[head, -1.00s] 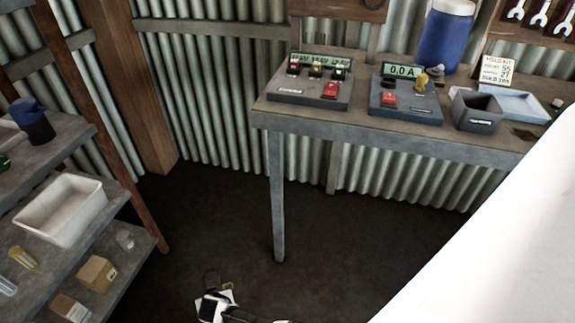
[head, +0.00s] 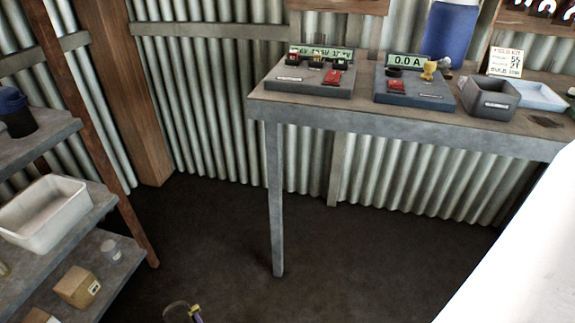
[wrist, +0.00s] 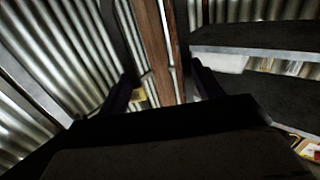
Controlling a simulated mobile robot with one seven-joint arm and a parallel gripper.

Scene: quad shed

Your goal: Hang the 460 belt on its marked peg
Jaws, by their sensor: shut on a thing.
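My gripper (wrist: 165,82) shows in the wrist view as two dark fingers, with a small yellow tag (wrist: 138,95) beside the left one. It is shut on what looks like the belt. In the head view, a thin dark loop (head: 172,306), which looks like the belt, shows at the bottom edge with a yellow piece beside it. The rest of my gripper is out of that view. No number can be read on the belt. I cannot make out a marked peg in either view.
A grey bench (head: 420,128) along the corrugated wall holds two meter boxes, a dark bin (head: 490,98), a blue tray and a blue drum (head: 452,35). A shelf unit (head: 95,215) with a white tub (head: 45,215) stands at the left. The floor between is clear.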

